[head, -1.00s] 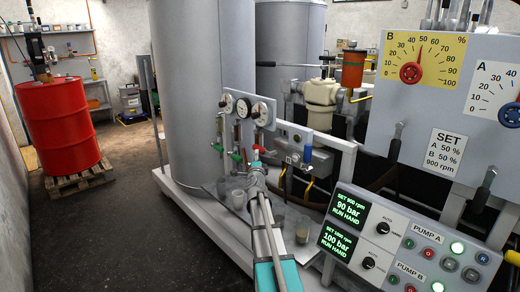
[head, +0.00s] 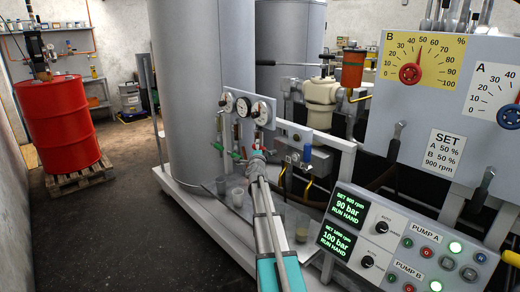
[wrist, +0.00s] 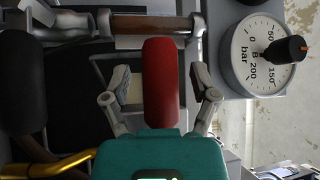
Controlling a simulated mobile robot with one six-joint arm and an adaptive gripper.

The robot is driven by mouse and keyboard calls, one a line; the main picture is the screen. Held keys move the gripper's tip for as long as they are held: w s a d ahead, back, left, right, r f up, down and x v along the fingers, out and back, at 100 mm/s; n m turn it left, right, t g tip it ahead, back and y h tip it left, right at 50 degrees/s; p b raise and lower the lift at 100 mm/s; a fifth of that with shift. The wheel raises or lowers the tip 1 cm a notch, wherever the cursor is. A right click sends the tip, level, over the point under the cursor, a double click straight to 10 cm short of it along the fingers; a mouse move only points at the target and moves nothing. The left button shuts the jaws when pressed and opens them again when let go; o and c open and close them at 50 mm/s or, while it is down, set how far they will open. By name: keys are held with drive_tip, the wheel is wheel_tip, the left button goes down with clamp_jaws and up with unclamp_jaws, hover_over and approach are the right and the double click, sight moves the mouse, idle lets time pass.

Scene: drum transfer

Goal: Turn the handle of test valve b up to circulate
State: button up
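The red handle (wrist: 163,75), which I take to be that of test valve b, stands between the two fingers of my gripper in the wrist view. A gap shows on each side of it, so the fingers do not appear to touch it. In the head view my gripper (head: 257,153) is at the valve row below the gauges and hides most of this handle. A round gauge (wrist: 264,52) marked B, bar, is at the upper right of the wrist view. A green handle (head: 237,154) is just left of my gripper.
A blue-handled valve (head: 308,153) is to the right of my gripper. Cups (head: 238,196) stand on the tray below. The pump panel (head: 400,245) is at the lower right. A large grey tank (head: 187,95) rises behind. A red drum (head: 62,125) is at the far left.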

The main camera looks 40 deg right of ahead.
clamp_jaws()
drive_tip(key=shift+d, duration=0.1)
drive_tip(key=shift+w+a, duration=0.1)
drive_tip(key=shift+a, duration=0.15)
